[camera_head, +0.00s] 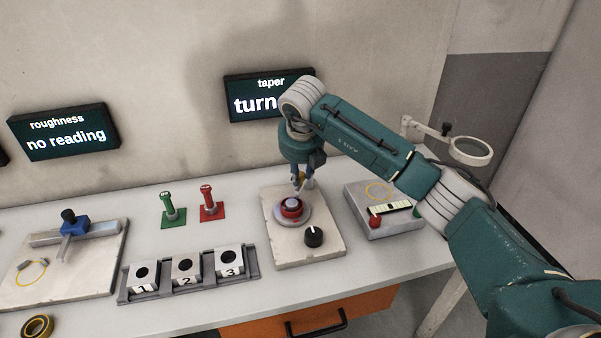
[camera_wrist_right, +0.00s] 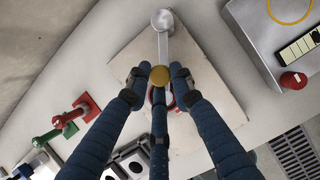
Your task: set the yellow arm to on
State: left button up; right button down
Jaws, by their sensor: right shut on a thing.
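The yellow arm shows in the wrist view as a grey metal bar (camera_wrist_right: 162,45) with a round yellow end (camera_wrist_right: 159,75) and a round grey pivot. In the head view only a small yellowish bit (camera_head: 309,183) shows beside the fingers. My right gripper (camera_head: 298,181) is over the back of the pale plate (camera_head: 290,256). In the wrist view its blue fingers (camera_wrist_right: 160,77) are closed around the yellow end. A red-ringed round part (camera_head: 291,209) sits on the plate in front of the fingers. My left gripper is not in view.
A black knob (camera_head: 314,237) is on the plate. The taper display (camera_head: 248,98) reads "turn", its rest hidden by my arm. A grey box (camera_head: 362,215) stands right; green (camera_head: 171,211) and red (camera_head: 211,208) posts and a numbered rack (camera_head: 128,289) stand left.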

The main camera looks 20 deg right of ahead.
jog(key=c, duration=1.5)
grip_release()
jog(key=shift+w+d+r, duration=0.1)
jog(key=shift+w+r, duration=0.2)
jog(key=shift+r, duration=0.05)
jog(key=shift+c, duration=0.2)
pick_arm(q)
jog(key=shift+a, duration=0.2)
pick_arm(e)
jog(key=shift+f, duration=0.15)
jog(key=shift+s, duration=0.1)
jog(key=v, duration=1.2)
jog(key=shift+f, duration=0.1)
